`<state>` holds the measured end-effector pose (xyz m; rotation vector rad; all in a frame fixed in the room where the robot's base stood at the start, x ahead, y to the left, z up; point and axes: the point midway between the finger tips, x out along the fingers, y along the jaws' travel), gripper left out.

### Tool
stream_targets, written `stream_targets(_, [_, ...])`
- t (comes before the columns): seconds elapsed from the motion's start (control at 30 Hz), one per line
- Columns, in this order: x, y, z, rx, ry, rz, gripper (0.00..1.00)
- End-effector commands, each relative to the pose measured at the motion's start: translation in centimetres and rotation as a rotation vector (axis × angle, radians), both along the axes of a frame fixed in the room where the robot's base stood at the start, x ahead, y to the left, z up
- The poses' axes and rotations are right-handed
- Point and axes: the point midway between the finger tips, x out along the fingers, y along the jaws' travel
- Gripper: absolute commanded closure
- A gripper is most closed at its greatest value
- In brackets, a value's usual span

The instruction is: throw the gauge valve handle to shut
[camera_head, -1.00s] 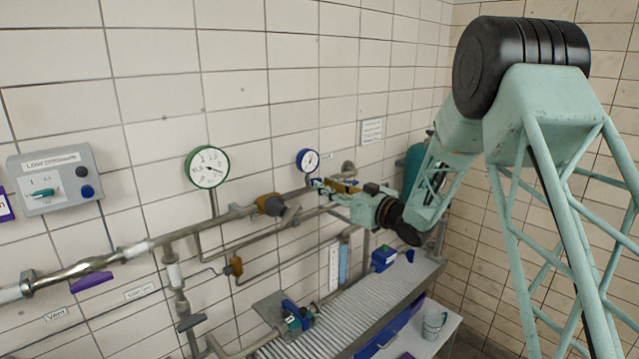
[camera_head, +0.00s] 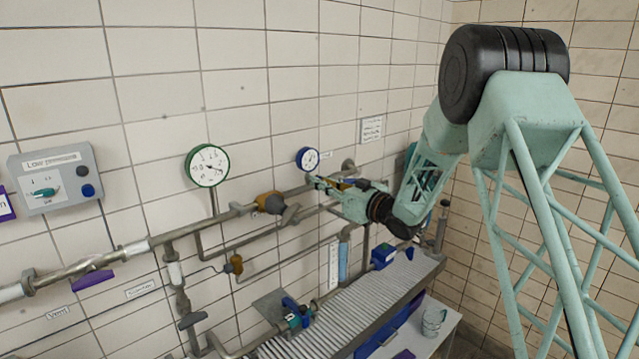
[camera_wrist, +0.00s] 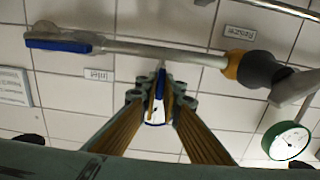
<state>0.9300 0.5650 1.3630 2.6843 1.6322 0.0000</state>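The small blue-rimmed gauge (camera_head: 308,159) is on the wall above the upper pipe. It also shows in the wrist view (camera_wrist: 155,114), between and beyond my fingers, on a short stem from the pipe. A thin blue part (camera_wrist: 160,83) lies along that stem; whether it is the gauge valve handle I cannot tell. My gripper (camera_head: 318,183) is just below the gauge in the head view. In the wrist view my gripper (camera_wrist: 160,98) has its fingertips apart, on either side of the stem and gauge. Contact cannot be told, and my fingers partly hide this spot.
A brown valve (camera_head: 270,203) with a grey lever is left of the gauge. A green-rimmed gauge (camera_head: 207,166) is further left. A long blue handle (camera_wrist: 58,45) is on the pipe in the wrist view. A ribbed bench (camera_head: 345,318) stands below. The wall is close behind the pipes.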

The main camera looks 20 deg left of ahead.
Motion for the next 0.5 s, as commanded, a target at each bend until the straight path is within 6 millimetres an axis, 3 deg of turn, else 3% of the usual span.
stream_targets(0.5, [0.03,-0.04,-0.02,0.033,0.063,0.0,1.0])
